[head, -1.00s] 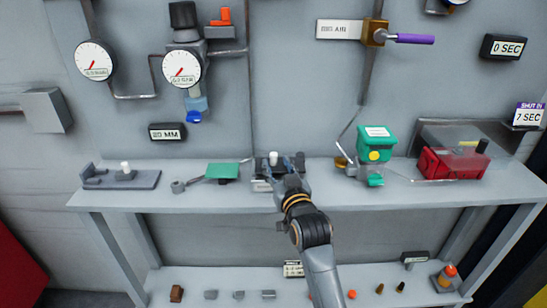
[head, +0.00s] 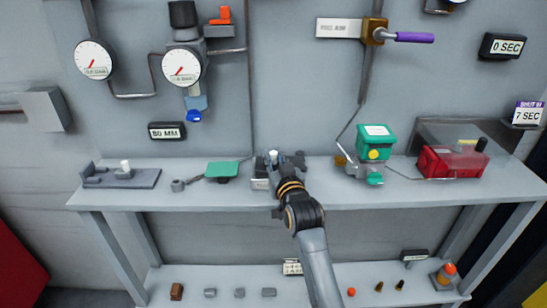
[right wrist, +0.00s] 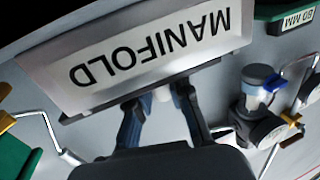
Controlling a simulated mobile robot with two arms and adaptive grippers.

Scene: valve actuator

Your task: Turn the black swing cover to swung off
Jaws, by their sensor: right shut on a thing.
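The manifold (right wrist: 150,52) is a pale block with a MANIFOLD label that reads upside down in the right wrist view. A black strip (right wrist: 105,102), which looks like the swing cover, runs along its edge. In the head view the manifold (head: 260,184) sits mid-shelf, largely hidden by my right gripper (head: 280,160). How far the cover is turned is hard to tell. My left gripper is not in view.
On the shelf (head: 330,195), a green plate (head: 221,169) lies left of the manifold, and a green box (head: 375,142) and red box (head: 450,163) stand to the right. A grey fixture (head: 130,178) lies at the far left. Gauges and pipes cover the wall behind.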

